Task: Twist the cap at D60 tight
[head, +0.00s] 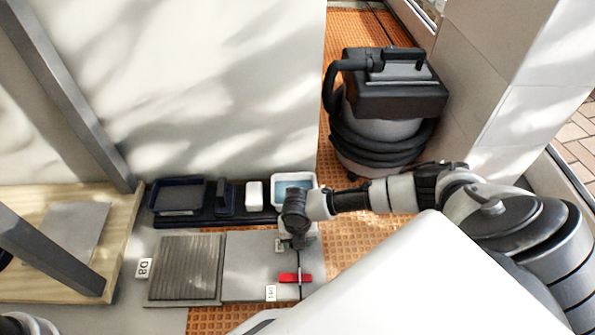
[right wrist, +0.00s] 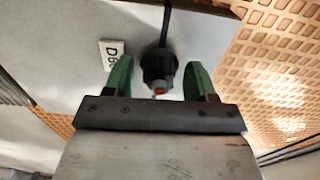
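The D60 label (right wrist: 111,53) lies on a grey tile, left of a dark round cap (right wrist: 160,68) with a small orange tip. In the right wrist view my right gripper (right wrist: 160,80) is open, with one green finger on each side of the cap. Gaps show between the fingers and the cap. In the head view my right gripper (head: 298,242) is over the far part of the right grey tile (head: 245,262) and hides the cap there. My left gripper is not in view.
A red bar (head: 295,278) lies across the joint nearer me, beside a white label (head: 270,292). A ribbed tile (head: 187,268) lies left. Behind are a dark tray (head: 180,196), a white container (head: 254,195) and a blue-filled tub (head: 292,177). A vacuum (head: 385,110) stands beyond.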

